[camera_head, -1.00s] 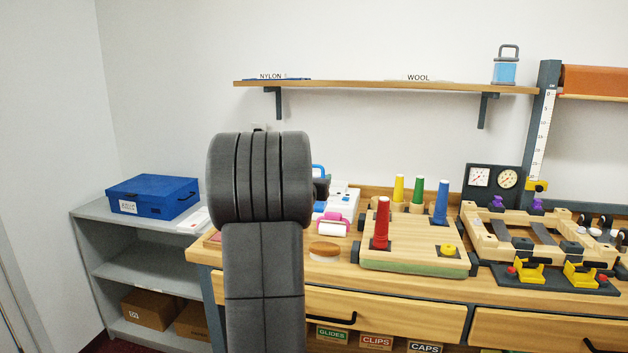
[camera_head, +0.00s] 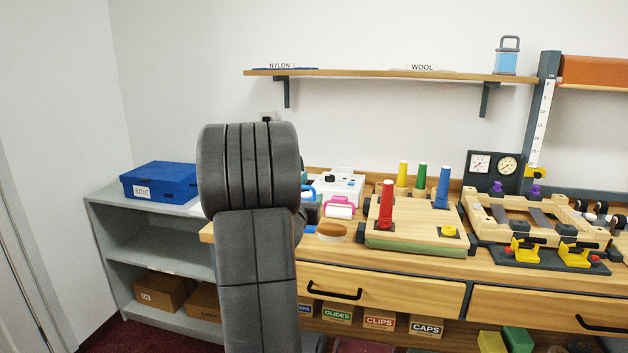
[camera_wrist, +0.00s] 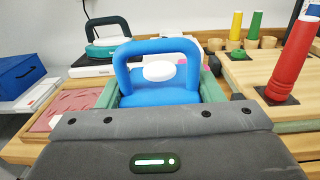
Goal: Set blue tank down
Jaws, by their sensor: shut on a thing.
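The blue tank (camera_wrist: 160,97), with a thick blue loop handle and a white cap, sits between the green fingers of my gripper (camera_wrist: 160,88) in the wrist view. The gripper is shut on it. The tank looks upright over the wooden counter; its underside is hidden, so I cannot tell whether it touches.
A pink mat (camera_wrist: 78,107) lies at left. A white machine (camera_head: 345,186), pink roller (camera_head: 340,209), brown brush (camera_head: 331,231) and red cone (camera_head: 386,205) stand nearby. A blue box (camera_head: 160,181) sits on the grey shelf.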

